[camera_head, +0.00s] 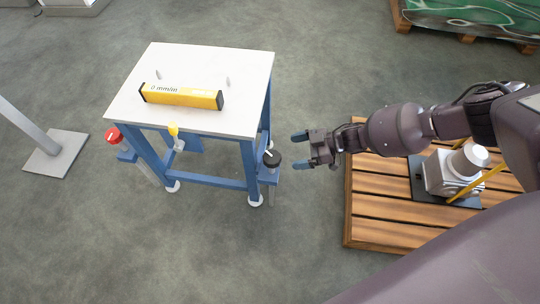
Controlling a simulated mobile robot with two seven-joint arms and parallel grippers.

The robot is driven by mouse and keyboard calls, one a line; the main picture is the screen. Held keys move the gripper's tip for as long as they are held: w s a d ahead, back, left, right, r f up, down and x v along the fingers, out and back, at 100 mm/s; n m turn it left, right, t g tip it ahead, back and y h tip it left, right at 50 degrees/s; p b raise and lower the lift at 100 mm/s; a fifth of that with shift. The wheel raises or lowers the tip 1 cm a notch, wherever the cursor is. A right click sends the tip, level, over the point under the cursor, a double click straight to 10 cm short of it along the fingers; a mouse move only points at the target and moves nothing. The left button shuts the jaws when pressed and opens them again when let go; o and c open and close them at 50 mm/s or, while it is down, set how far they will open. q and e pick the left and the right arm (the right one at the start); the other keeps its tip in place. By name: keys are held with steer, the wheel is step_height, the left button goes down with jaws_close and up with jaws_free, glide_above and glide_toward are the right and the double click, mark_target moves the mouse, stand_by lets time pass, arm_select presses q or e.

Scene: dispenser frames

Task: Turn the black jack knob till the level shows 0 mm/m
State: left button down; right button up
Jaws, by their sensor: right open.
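The black jack knob (272,157), with a white mark on top, sits on a bracket at the right front leg of the blue-framed table (130,112). The yellow level (182,95) lies on the white tabletop, and its display reads 0 mm/m. My right gripper (301,150) comes in from the right. It is open and empty, its two blue-tipped fingers pointing left at the black knob. A small gap shows between fingertips and knob. My left gripper is out of view.
A red knob (112,135) is at the left front leg, and a yellow knob (173,130) is between them. A wooden pallet (385,215) with a grey motor-like unit (455,172) lies under my right arm. A grey post (28,122) stands at left.

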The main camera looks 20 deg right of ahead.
mark_target(274, 156)
steer(key=x, duration=0.2)
steer(key=b+x, duration=0.1)
steer(key=x, duration=0.2)
steer(key=b+x, duration=0.1)
steer(key=x, duration=0.2)
steer(key=shift+s+d+f, duration=0.1)
steer(key=shift+s+f, duration=0.05)
steer(key=shift+f, duration=0.1)
steer(key=shift+w+a, duration=0.2)
steer(key=shift+a, duration=0.15)
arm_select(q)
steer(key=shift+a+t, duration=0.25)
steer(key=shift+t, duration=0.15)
